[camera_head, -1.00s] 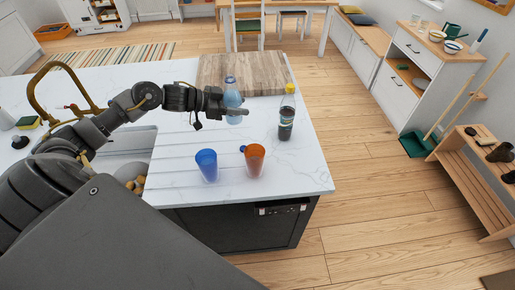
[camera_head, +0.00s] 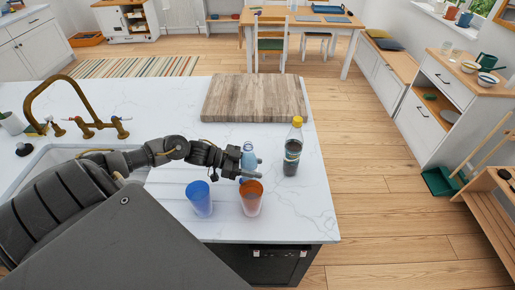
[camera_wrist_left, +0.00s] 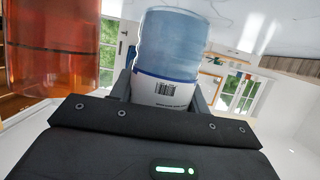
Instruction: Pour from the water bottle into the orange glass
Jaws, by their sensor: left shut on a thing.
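The pale blue water bottle (camera_head: 249,155) is held in my left gripper (camera_head: 248,169), just behind the orange glass in the head view. The left wrist view also shows the bottle (camera_wrist_left: 170,45), with a white barcode label, between the fingers. The orange glass (camera_head: 251,200) stands upright on the white counter, and its orange wall (camera_wrist_left: 55,45) fills the upper left of the wrist view. The fingertips overlap the glass rim in the head view; I cannot tell whether they touch. The bottle looks roughly upright, its lower part hidden. My right gripper is not in view.
A blue glass (camera_head: 199,198) stands close left of the orange one. A dark bottle with a yellow cap (camera_head: 293,146) stands to the right. A wooden board (camera_head: 254,98) lies behind, and a sink with a brass tap (camera_head: 75,120) is at the left. The counter's right end is clear.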

